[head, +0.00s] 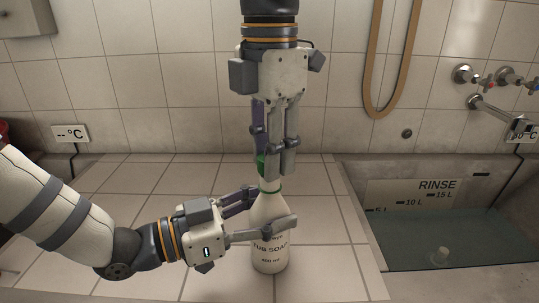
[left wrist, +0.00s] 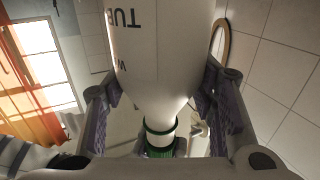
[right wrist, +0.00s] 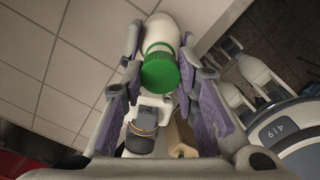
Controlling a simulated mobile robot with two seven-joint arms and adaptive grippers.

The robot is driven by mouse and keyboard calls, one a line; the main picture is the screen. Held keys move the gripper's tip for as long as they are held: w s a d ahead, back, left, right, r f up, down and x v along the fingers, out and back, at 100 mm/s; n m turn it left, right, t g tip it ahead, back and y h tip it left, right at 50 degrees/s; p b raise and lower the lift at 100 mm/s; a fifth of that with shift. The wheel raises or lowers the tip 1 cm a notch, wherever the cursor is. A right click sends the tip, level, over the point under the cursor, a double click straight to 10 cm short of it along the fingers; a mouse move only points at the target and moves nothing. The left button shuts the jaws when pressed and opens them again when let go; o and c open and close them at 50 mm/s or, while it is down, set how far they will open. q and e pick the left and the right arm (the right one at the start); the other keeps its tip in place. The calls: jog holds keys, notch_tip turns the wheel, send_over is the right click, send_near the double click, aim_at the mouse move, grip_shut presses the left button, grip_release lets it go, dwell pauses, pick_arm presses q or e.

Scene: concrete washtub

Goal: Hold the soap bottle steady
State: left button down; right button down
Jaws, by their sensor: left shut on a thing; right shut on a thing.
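The white soap bottle (head: 270,252), lettered "TUB SOAP", stands upright on the tiled counter. It has a green ring at its neck and a green cap (head: 260,163) at its top. My left gripper (head: 267,213) comes in from the left and is shut around the bottle's upper body. The left wrist view shows the bottle (left wrist: 165,55) between its two fingers. My right gripper (head: 273,160) points down from above and is shut on the green cap, which also shows between its fingers in the right wrist view (right wrist: 160,70). Its fingers partly hide the cap in the head view.
A water-filled concrete basin (head: 450,242) with a "RINSE" level plate (head: 412,200) lies to the right. Taps (head: 465,75) and a hanging hose (head: 366,75) are on the back wall. The tiled counter (head: 335,262) around the bottle is clear.

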jog(key=shift+r, duration=2)
pick_arm(q)
jog(key=c, duration=0.6)
grip_release()
